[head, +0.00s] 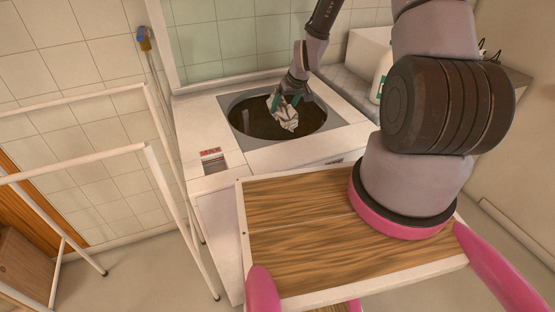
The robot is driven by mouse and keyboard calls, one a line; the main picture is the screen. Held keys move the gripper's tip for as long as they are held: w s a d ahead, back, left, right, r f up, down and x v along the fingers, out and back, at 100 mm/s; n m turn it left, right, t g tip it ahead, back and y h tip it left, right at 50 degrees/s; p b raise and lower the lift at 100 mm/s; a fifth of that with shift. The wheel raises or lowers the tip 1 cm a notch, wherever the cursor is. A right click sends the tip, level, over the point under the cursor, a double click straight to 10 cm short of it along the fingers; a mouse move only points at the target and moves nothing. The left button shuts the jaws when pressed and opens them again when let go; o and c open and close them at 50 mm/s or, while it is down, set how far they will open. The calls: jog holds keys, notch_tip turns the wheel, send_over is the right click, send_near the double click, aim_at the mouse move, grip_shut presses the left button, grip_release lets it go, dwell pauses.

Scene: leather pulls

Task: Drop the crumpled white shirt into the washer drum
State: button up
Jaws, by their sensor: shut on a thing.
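The crumpled white shirt (285,116) hangs from my gripper (289,100) in the head view. My gripper is shut on it, with greenish fingertips at the shirt's top. The shirt is over the round dark opening of the washer drum (248,118). I cannot tell how far above or inside the opening it is. The white top-loading washer (215,178) stands against the tiled wall, and its drum is open on top. The drum's floor is dark and hard to make out.
A white bottle (382,76) stands right of the washer, partly behind my arm. A white tubular rack (150,160) stands at the left. The grey rim around the drum opening borders my gripper.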

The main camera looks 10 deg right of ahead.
jog(key=shift+f, duration=1.85)
jog(key=o, duration=1.3)
jog(key=shift+o, duration=0.2)
jog(key=v, duration=1)
jog(key=shift+s+d+r, duration=0.1)
jog(key=shift+s+r, duration=0.05)
jog(key=shift+r, duration=0.25)
